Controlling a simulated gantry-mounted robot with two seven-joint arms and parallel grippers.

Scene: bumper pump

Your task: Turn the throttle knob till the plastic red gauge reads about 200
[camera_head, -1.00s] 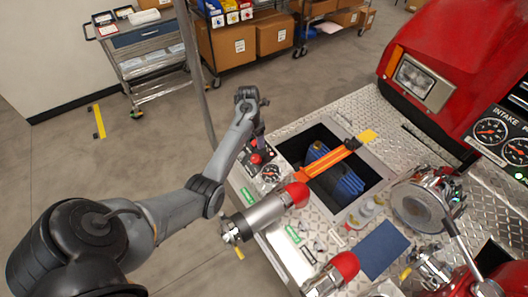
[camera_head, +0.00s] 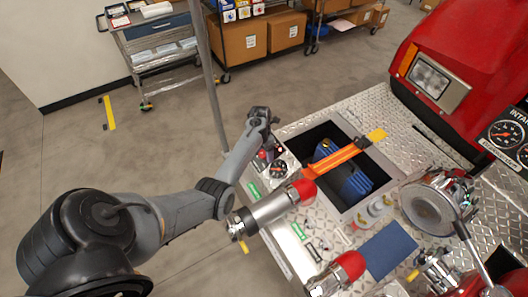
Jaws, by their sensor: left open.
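My left gripper (camera_head: 268,141) is just above and behind the red knob, pointing down at the panel. It is open, and its fingers are small and partly hidden by the wrist. I cannot tell whether it touches anything. My right gripper is not in view.
Red-capped metal cylinders (camera_head: 270,208) stick out near my left forearm. An open bay holds a blue ribbed object (camera_head: 345,175) crossed by an orange strap (camera_head: 333,160). Larger intake gauges (camera_head: 505,135) are at the right.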

